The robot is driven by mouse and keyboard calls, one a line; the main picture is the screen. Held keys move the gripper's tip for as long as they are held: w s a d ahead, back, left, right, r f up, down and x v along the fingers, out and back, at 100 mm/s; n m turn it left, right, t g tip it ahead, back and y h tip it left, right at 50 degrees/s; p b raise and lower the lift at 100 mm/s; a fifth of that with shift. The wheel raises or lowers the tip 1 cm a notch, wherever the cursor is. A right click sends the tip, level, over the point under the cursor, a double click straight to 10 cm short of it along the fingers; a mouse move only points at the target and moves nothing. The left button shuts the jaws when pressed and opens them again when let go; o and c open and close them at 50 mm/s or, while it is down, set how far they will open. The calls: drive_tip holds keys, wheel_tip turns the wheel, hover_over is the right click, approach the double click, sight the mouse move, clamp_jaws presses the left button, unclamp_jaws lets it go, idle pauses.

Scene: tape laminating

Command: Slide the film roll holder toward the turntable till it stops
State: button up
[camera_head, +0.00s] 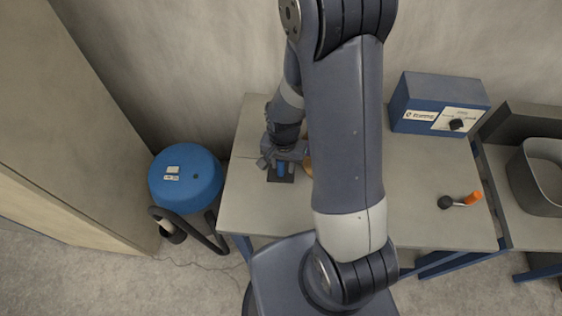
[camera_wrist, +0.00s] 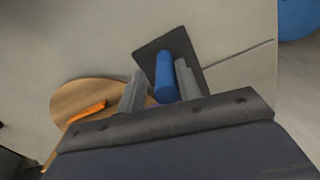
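The film roll holder is a dark square plate (camera_wrist: 187,46) with an upright blue roll (camera_wrist: 163,76) on it. In the head view the blue roll (camera_head: 281,170) stands on the left part of the table. My gripper (camera_wrist: 160,72) points down with its fingers on either side of the roll; a narrow gap shows at the left finger, so it looks open around it. My gripper (camera_head: 283,155) hides part of the holder in the head view. The round wooden turntable (camera_wrist: 72,98) lies left of the holder in the wrist view, with an orange piece (camera_wrist: 88,112) on it. My arm mostly hides the turntable (camera_head: 308,163) in the head view.
A blue control box (camera_head: 437,103) with a black knob stands at the table's back right. An orange-handled tool (camera_head: 463,201) lies at the right. A grey bin (camera_head: 540,178) is farther right. A blue vacuum (camera_head: 186,180) stands on the floor left of the table (camera_head: 245,210).

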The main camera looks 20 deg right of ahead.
drive_tip(key=shift+o, duration=0.7)
drive_tip(key=shift+a+r, duration=0.1)
drive_tip(key=shift+r, duration=0.1)
wheel_tip(320, 180, up, 10)
drive_tip(key=shift+r, duration=0.2)
wheel_tip(320, 180, down, 11)
drive_tip(key=shift+w+a+r, duration=0.1)
drive_tip(key=shift+w+a, duration=0.15)
drive_tip(key=shift+a, duration=0.3)
